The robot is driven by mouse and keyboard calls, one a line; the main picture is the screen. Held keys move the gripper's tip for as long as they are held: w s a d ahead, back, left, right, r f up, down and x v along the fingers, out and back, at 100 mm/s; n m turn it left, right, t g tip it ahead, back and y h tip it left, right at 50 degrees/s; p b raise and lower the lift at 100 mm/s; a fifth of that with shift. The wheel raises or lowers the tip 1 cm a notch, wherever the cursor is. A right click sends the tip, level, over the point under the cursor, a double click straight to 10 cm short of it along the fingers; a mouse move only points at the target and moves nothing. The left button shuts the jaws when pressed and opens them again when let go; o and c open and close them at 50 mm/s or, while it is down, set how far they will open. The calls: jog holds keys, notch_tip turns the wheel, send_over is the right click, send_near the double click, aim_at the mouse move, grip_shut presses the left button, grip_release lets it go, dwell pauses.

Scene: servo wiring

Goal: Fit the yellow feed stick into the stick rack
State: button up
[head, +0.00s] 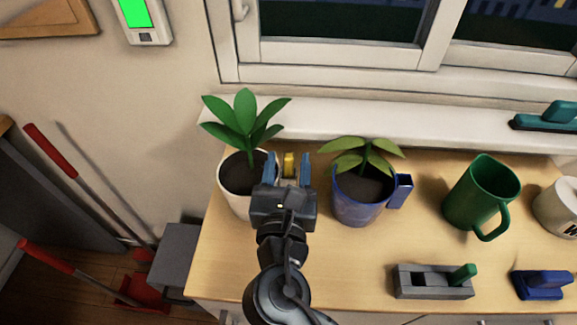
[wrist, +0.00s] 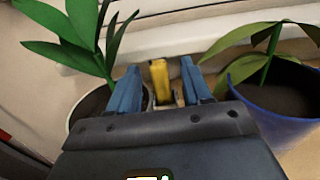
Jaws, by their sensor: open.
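The yellow feed stick (head: 289,164) stands between the white pot and the blue pot; it also shows in the wrist view (wrist: 160,82). My gripper (head: 288,170) is open, with its blue fingers (wrist: 161,88) on either side of the stick. In the wrist view, gaps show between the stick and the fingers. The stick's lower end is hidden behind my gripper. A grey slotted block, which looks like the stick rack (head: 415,282), lies at the front of the wooden top. A green stick (head: 464,273) sits at its right end.
A white pot (head: 233,188) with a plant is close on the left. A blue pot (head: 358,206) with a side holder (head: 400,190) is on the right. A green mug (head: 482,192), white mug (head: 560,208) and blue object (head: 540,284) stand farther right. The wooden top (head: 340,265) is clear in front of the blue pot.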

jog(key=shift+w, duration=0.65)
jog(key=shift+c, duration=0.4)
grip_shut()
